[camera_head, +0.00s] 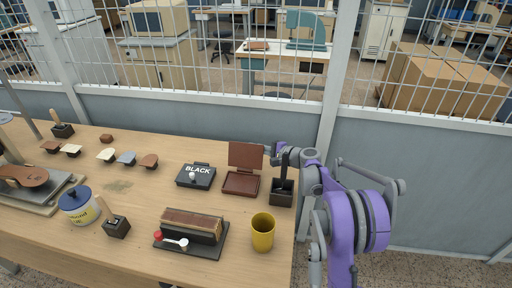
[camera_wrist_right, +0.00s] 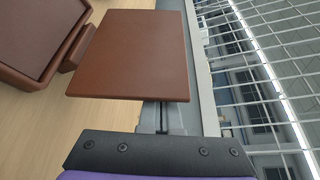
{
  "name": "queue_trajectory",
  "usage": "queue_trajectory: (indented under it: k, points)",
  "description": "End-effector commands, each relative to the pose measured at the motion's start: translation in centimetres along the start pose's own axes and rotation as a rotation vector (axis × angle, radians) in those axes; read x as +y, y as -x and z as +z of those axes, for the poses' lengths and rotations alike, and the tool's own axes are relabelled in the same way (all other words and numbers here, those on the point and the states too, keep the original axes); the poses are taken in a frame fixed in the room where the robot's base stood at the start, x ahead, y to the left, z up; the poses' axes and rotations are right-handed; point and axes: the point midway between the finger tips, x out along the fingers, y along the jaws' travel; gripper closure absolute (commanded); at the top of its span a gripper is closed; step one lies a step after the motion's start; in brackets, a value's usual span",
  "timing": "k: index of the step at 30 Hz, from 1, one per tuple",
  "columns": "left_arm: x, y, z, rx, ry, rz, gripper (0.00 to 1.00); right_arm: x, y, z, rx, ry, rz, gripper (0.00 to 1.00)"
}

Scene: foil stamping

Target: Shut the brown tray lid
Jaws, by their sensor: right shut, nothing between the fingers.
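The brown tray lid (camera_head: 246,155) stands raised, roughly upright, at the back edge of its tray base (camera_head: 229,191). In the right wrist view, the lid (camera_wrist_right: 135,55) fills the upper middle and part of the tray base (camera_wrist_right: 25,45) shows at left. My right gripper (camera_head: 272,156) is at the right side of the lid, near its upper edge. It is shut and holds nothing. In the wrist view its fingers (camera_wrist_right: 160,117) are partly hidden behind the lid, and I cannot tell whether they touch it. My left gripper is not in view.
A black pad marked BLACK (camera_head: 196,180) is left of the tray. A dark holder (camera_head: 282,196) stands right of it, below my right wrist. A yellow cup (camera_head: 263,236) and a long brown block on a dark base (camera_head: 190,228) are in front. A mesh fence (camera_head: 200,65) rises behind.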

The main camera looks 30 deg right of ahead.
Motion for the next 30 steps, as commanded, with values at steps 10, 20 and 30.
queue_trajectory:
  k: [10,20,30]
  points:
    - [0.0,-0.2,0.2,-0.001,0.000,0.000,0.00,-0.4,1.2,2.3,0.000,0.000,0.000,1.00]
    - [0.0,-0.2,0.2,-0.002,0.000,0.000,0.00,-0.4,1.5,3.0,0.000,0.000,0.000,1.00]
    - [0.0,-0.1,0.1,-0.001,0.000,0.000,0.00,-2.5,2.0,3.9,0.000,0.000,0.000,1.00]
